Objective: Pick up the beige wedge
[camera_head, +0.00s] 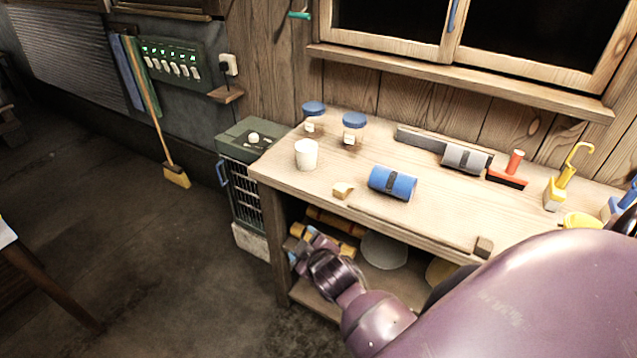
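The beige wedge (343,190) is a small pale block lying on the wooden workbench (300,181), near its front edge. It is between the white cup (306,154) and the blue roll (392,183), apart from both. My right arm comes in from the lower right. My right gripper (299,243) is in front of the bench, below the level of its top and below and left of the wedge. It is not touching the wedge. Its fingers are small and hard to separate from the things on the shelf behind, so its opening is unclear. My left gripper is not in view.
Blue-lidded jars (354,130) stand at the back left. A grey roll (465,158), a red brush (508,172) and yellow tools (560,188) are at the right. A small brown block (484,247) sits at the front edge. A green-topped cabinet (248,145) adjoins the bench.

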